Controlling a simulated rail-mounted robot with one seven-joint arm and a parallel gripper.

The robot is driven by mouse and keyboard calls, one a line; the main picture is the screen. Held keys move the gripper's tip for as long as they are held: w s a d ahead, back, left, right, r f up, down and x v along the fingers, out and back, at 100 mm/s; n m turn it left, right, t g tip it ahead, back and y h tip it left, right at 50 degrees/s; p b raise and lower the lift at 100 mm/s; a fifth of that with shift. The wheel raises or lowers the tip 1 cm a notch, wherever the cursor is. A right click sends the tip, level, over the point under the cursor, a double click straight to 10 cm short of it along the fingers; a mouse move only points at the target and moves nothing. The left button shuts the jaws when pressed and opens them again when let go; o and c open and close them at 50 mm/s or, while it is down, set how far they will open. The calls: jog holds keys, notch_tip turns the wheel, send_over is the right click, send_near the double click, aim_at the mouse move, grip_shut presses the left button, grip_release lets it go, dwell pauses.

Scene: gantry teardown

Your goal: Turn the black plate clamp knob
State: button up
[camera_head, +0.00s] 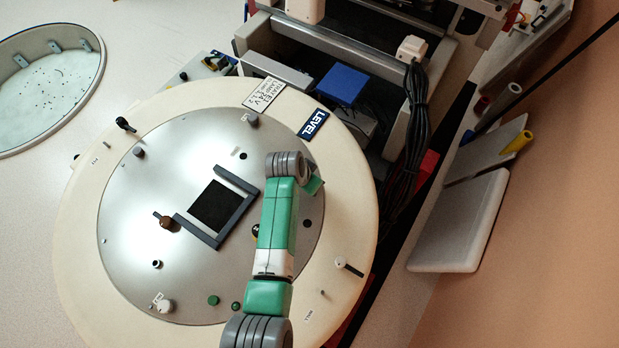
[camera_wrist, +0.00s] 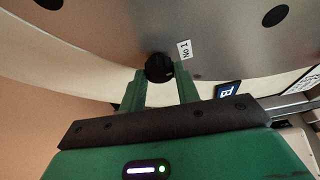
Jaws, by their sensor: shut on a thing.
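The black knob (camera_wrist: 159,66) shows in the wrist view, standing on the pale metal disc beside a white "No 1" label (camera_wrist: 184,49). My gripper (camera_wrist: 160,74) has its two green fingers on either side of this knob and is shut on it. The finger contact is partly hidden by the knob and the fingers. In the head view, part of my gripper (camera_head: 314,186) shows green at the right part of the disc, and my arm hides the held knob. A dark square plate (camera_head: 210,206) lies mid-disc between grey angled brackets (camera_head: 239,184).
The disc sits in a cream ring (camera_head: 90,225) with a black lever (camera_head: 125,125), a white knob (camera_head: 340,262) and a "LEVEL" label (camera_head: 314,123). A brown knob (camera_head: 166,222) and green knobs (camera_head: 213,300) stand around the plate. Black cables (camera_head: 415,130) hang at the right.

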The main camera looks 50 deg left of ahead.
jog(key=shift+m+h, duration=0.3)
jog(key=shift+m, duration=0.6)
jog(key=o, duration=1)
jog(key=shift+c, duration=0.2)
jog(key=v, duration=0.7)
jog(key=shift+r, duration=0.4)
jog(key=shift+s+a, duration=0.1)
